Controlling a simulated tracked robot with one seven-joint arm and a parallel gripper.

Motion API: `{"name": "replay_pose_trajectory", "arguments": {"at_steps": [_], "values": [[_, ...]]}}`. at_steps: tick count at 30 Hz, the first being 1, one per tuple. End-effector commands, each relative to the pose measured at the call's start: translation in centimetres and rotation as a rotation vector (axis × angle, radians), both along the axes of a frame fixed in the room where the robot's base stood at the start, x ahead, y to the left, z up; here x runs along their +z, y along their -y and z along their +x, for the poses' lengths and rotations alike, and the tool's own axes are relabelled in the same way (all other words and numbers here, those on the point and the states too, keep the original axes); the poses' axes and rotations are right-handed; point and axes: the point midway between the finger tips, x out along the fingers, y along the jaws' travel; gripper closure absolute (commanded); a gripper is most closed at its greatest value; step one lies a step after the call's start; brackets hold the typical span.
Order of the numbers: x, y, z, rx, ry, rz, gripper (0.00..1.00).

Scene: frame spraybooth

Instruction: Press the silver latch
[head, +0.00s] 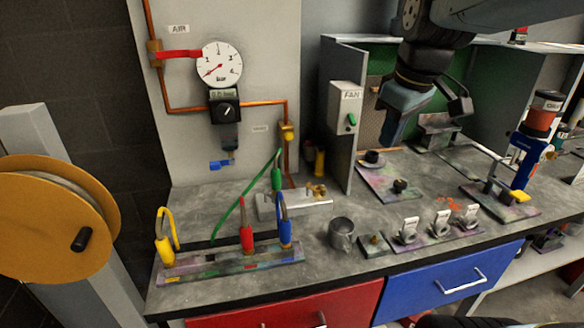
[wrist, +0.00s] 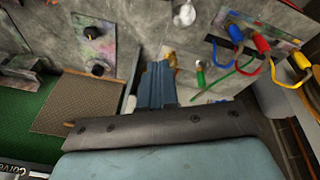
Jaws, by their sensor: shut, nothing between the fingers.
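I cannot pick out the silver latch with certainty in either view. A grey metal piece (head: 437,132) stands at the back of the bench inside the green booth, too small to make out in detail. My gripper (head: 386,140) hangs over the bench in front of the booth opening, pointing down. It is to the right of the FAN switch box (head: 345,110) and above a paint-stained plate with black knobs (head: 390,186). In the wrist view my gripper's blue fingers (wrist: 158,66) are together and hold nothing.
Hose couplings in yellow, red and blue stand on a rail (head: 235,262) at the bench's front left. A metal cup (head: 342,234) and a row of white-tagged clips (head: 440,238) stand along the front. A blue and red spray tool (head: 530,140) stands at right.

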Motion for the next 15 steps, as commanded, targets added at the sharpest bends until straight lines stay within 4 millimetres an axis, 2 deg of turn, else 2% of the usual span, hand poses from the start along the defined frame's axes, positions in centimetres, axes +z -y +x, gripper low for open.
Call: {"name": "replay_pose_trajectory", "arguments": {"at_steps": [15], "values": [[-0.7,-6.9,8.0,0.701,-0.114,0.044,1.0]]}}
